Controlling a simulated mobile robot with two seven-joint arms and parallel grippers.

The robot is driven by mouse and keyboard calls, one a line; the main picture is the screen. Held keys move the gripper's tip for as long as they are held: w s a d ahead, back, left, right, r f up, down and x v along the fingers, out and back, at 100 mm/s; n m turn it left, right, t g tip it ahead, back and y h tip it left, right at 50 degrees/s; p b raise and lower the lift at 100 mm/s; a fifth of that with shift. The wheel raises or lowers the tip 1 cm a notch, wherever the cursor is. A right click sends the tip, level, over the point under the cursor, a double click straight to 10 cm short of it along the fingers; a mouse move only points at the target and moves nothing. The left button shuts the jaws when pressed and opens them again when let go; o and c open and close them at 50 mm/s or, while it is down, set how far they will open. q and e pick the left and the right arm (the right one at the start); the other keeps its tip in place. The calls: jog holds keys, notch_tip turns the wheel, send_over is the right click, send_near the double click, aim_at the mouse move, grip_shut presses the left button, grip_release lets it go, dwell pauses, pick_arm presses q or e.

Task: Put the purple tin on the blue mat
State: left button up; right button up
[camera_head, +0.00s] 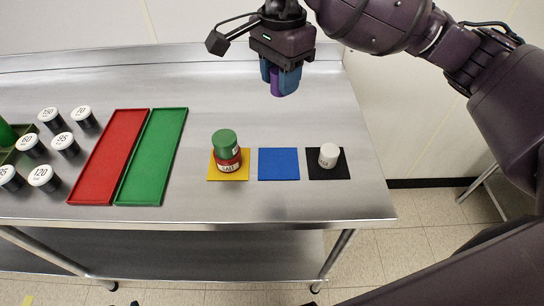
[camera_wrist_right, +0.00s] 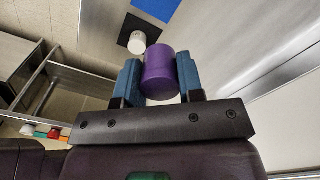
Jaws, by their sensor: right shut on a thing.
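The purple tin (camera_wrist_right: 160,72) is held between the blue fingers of my right gripper (camera_wrist_right: 160,80) in the right wrist view. In the head view my right gripper (camera_head: 281,76) is above the back part of the table, with a little of the purple tin (camera_head: 277,84) showing between its fingers. The blue mat (camera_head: 279,164) lies bare on the table, nearer the front edge than the gripper. A corner of the blue mat (camera_wrist_right: 157,8) also shows in the right wrist view. My left gripper is not in view.
A yellow mat (camera_head: 213,172) left of the blue one bears a green tin (camera_head: 225,142) on a red tin (camera_head: 230,162). A black mat (camera_head: 341,172) to the right bears a white tin (camera_head: 328,155). Red (camera_head: 106,160) and green trays (camera_head: 150,160) and several white-topped canisters stand left.

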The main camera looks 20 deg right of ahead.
send_over(278, 162)
notch_tip(278, 162, down, 14)
jog(key=shift+s+f+b, duration=0.15)
jog(key=shift+f+b, duration=0.1)
jog(key=shift+b, duration=0.2)
jog(key=shift+f, duration=2.3)
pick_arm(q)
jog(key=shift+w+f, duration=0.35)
pick_arm(e)
jog(key=shift+f, duration=0.4)
jog(key=shift+f, duration=0.1)
jog(key=shift+f+b, duration=0.15)
jog(key=shift+b, duration=0.2)
jog(key=o, duration=0.9)
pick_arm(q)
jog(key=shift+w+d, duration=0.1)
pick_arm(e)
jog(key=shift+o, duration=0.2)
